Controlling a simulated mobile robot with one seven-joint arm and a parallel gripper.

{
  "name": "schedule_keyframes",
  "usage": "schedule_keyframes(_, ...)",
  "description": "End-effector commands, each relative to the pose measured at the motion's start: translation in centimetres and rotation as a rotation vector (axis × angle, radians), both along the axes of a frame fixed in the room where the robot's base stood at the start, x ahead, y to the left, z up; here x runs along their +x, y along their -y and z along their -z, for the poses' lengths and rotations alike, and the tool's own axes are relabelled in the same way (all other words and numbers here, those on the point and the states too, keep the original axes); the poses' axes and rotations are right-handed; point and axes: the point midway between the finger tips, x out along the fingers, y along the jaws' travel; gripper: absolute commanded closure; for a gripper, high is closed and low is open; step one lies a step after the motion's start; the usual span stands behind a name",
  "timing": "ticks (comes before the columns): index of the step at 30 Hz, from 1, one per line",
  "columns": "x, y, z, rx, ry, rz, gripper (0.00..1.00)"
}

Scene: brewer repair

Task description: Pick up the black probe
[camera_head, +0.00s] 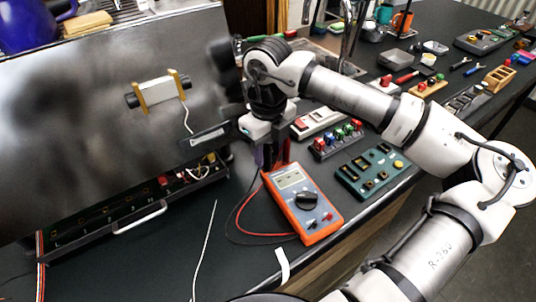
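An orange multimeter (303,206) lies on the dark bench in front of my arm. A red lead (243,222) and a thin black lead (229,215) loop out to its left and run up toward the spot below my gripper. Red, upright probe-like parts (284,152) show just right of the gripper. I cannot make out the black probe itself; it may be hidden by the gripper or blend into the dark bench. My gripper (262,156) points down just behind the meter. Its fingertips are small and dark, so their opening and any contact are unclear.
A large dark metal brewer panel (105,105) stands at left, with an open drawer (140,213) of wiring below it. A green module (373,171) and a switch block (336,139) lie right of the gripper. A white cable (203,250) crosses the front bench.

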Motion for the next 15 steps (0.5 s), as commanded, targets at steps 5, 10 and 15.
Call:
schedule_keyframes(5, 0.0, 0.0, 1.4, 0.001, -0.001, 0.001, 0.61)
schedule_keyframes(10, 0.0, 0.0, 1.5, 0.000, 0.000, 0.001, 0.61)
schedule_keyframes(15, 0.0, 0.0, 1.5, 0.000, 0.000, 0.001, 0.79)
